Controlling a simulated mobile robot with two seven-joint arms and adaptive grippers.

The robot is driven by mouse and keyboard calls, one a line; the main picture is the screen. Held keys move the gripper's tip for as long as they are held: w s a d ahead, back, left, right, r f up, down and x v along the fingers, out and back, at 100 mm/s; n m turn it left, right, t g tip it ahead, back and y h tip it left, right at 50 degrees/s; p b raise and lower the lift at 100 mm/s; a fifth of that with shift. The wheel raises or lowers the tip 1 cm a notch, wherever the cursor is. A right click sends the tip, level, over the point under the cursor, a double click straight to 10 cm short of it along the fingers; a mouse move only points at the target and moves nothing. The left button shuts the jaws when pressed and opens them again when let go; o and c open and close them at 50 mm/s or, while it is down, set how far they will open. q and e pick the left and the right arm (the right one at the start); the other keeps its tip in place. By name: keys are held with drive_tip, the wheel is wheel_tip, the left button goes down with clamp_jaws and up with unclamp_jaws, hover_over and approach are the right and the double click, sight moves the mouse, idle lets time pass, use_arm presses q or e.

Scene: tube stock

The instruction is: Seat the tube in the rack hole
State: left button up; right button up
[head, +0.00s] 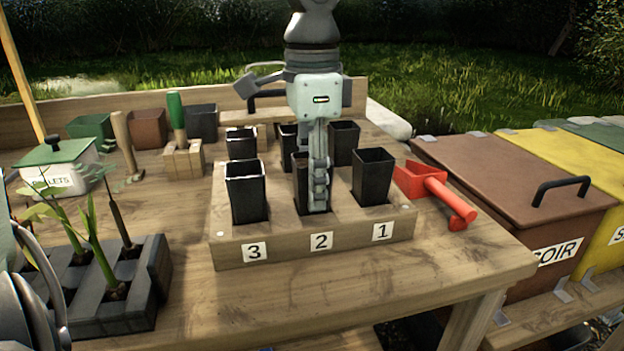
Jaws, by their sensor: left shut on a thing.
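The wooden rack (285,240) stands on the bench with labels 3, 2 and 1 on its front. My left gripper (319,198) reaches down from above at the front middle hole, over label 2. It is shut on a dark square tube (300,178), which is upright at that hole. The fingers hide much of this tube, and I cannot tell how deep it sits. Black square tubes stand in the front holes over label 3 (247,195) and label 1 (373,178). Several more, including a back right one (343,145), stand behind. My right gripper is not in view.
A red scoop (432,190) lies right of the rack. A wooden block with a green-handled tool (176,112) stands behind left. A seedling tray (125,312) and white lidded box (62,170) are at left. The bench front right is clear. A brown bin (500,180) stands right.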

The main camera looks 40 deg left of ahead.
use_arm(q)
drive_tip(key=shift+f, duration=0.2)
idle(0.7)
drive_tip(key=o, duration=1.4)
drive_tip(key=shift+r, duration=4.5)
